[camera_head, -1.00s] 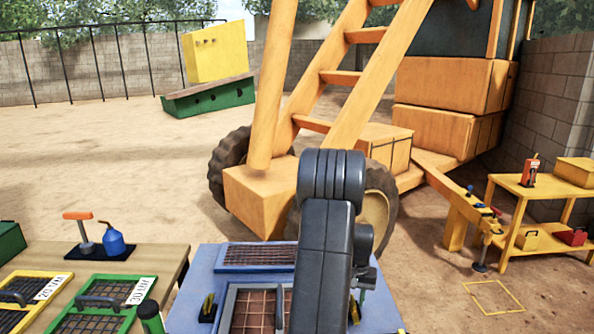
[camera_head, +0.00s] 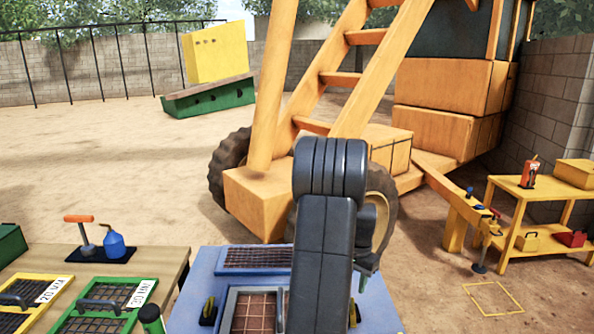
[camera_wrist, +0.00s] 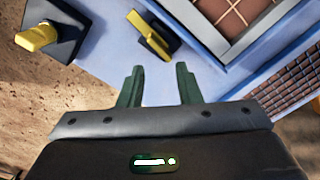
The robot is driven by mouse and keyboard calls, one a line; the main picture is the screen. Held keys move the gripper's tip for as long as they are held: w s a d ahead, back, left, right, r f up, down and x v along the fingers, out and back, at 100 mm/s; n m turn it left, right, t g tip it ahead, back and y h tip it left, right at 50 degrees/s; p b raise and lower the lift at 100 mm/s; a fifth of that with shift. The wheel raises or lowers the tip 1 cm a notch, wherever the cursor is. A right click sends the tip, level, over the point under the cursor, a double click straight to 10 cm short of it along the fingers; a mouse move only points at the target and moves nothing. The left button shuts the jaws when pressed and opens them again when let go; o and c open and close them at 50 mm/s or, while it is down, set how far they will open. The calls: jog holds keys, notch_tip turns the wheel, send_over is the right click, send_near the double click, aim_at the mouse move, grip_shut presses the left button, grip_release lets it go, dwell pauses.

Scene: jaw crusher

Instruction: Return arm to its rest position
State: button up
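My gripper (camera_wrist: 159,86) shows in the wrist view with its two dark green fingers apart and nothing between them. It hangs over the blue machine top (camera_wrist: 105,72), near a yellow-handled clamp (camera_wrist: 152,36) that lies beyond the fingertips. In the head view my dark arm stands in front of the blue machine (camera_head: 208,262) and hides part of its right side.
A wooden table (camera_head: 172,263) at left holds a yellow-framed screen (camera_head: 42,310), a green-framed screen (camera_head: 122,322) and a blue oil can (camera_head: 113,245). The big orange machine (camera_head: 262,200) stands behind my arm. A yellow shelf (camera_head: 508,183) is at right. Open sandy ground lies at left.

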jog(key=shift+r, duration=2.2)
jog(key=shift+d+f, duration=0.1)
